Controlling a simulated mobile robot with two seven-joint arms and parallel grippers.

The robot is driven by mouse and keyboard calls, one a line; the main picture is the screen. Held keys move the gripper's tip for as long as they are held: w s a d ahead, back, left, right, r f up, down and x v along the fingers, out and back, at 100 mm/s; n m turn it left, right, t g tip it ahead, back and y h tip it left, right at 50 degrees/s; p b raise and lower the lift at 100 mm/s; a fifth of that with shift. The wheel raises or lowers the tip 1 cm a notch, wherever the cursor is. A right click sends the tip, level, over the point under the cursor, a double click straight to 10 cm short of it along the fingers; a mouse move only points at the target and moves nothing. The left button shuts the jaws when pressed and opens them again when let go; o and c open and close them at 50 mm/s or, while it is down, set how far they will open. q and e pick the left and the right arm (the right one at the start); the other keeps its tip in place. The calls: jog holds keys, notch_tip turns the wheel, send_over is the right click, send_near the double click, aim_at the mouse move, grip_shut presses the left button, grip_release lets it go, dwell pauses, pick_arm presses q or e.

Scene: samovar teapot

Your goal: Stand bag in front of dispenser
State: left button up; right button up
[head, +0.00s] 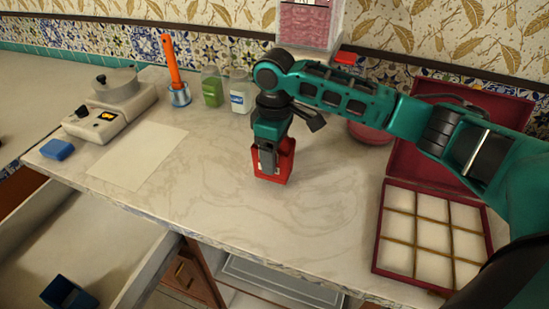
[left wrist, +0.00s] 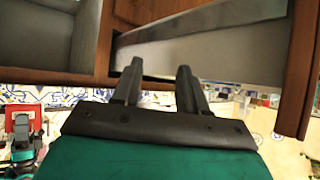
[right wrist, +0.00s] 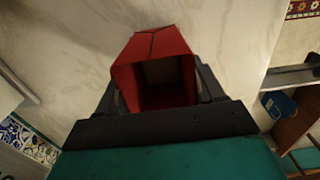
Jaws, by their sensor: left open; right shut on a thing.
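The red bag (head: 288,165) is on or just above the marble counter, in the middle of the head view. My right gripper (head: 268,160) is shut on it from above. In the right wrist view the bag (right wrist: 155,48) sits between the fingers with its open mouth facing the camera; it looks empty. I cannot tell whether its base touches the counter. The dispenser (head: 305,24), clear with pink contents, stands at the back wall behind the bag; its lower part is partly hidden by my right arm. My left gripper (left wrist: 158,85) is open and empty, near a drawer.
A red compartment box (head: 378,235) with raised lid stands at the right. An open drawer (head: 150,275) juts out below.

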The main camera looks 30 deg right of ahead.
jog(key=shift+f, duration=1.15)
jog(key=shift+f, duration=0.1)
jog(key=o, duration=1)
notch_tip(320, 180, up, 12)
